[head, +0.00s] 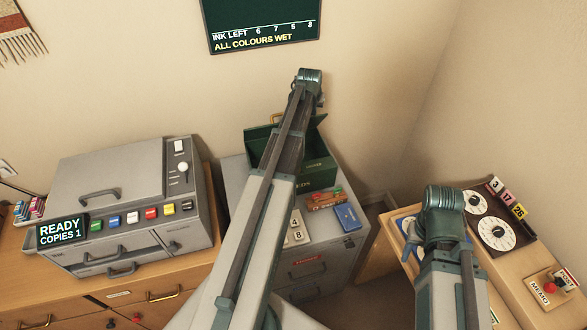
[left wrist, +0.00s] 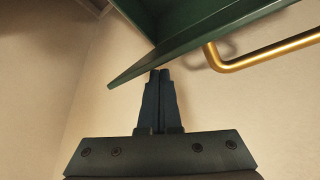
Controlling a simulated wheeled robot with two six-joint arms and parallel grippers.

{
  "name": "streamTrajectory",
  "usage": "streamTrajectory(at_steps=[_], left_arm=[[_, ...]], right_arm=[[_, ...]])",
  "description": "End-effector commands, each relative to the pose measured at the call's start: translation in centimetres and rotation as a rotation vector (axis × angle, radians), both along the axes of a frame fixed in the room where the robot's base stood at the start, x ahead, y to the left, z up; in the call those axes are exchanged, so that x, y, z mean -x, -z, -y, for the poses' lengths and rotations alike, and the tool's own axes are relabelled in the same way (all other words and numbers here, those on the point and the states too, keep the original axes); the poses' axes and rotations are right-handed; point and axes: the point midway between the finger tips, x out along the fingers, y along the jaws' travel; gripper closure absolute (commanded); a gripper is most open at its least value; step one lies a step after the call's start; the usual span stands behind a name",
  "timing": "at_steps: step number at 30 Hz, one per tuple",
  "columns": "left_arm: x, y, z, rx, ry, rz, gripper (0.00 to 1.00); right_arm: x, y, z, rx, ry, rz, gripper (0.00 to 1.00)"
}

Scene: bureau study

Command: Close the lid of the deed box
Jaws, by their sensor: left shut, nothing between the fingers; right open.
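The green deed box (head: 318,168) stands on a grey cabinet against the wall, partly hidden by my left arm. Its lid (head: 259,134) stands raised at the back, with a brass handle at its top. In the left wrist view the lid's green edge (left wrist: 190,45) and the brass handle (left wrist: 265,52) are close up. My left gripper (left wrist: 160,75) is shut and empty, its tips at the lid's edge; I cannot tell if they touch. In the head view its wrist is above the box. My right gripper (head: 445,215) is open over the right-hand desk, its fingers mostly hidden.
A grey copier (head: 130,190) stands left of the cabinet. Number blocks (head: 297,228), a blue case (head: 347,217) and a small red-and-brown item lie in front of the box. Dials (head: 497,233) and a red button (head: 549,287) are on the right desk.

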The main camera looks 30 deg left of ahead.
Motion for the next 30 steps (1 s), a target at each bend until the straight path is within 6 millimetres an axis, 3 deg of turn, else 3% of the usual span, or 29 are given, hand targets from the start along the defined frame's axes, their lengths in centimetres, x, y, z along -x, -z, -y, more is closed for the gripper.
streamTrajectory(at_steps=[10, 30], left_arm=[[0.7, -0.7, 0.8, 0.002, 0.001, 0.002, 1.00], [0.7, -7.1, 0.9, 0.003, 0.002, 0.002, 1.00]], right_arm=[[0.0, -0.7, 0.0, 0.000, 0.002, 0.000, 0.50], [0.0, -7.1, 0.0, 0.000, 0.001, 0.000, 0.50]])
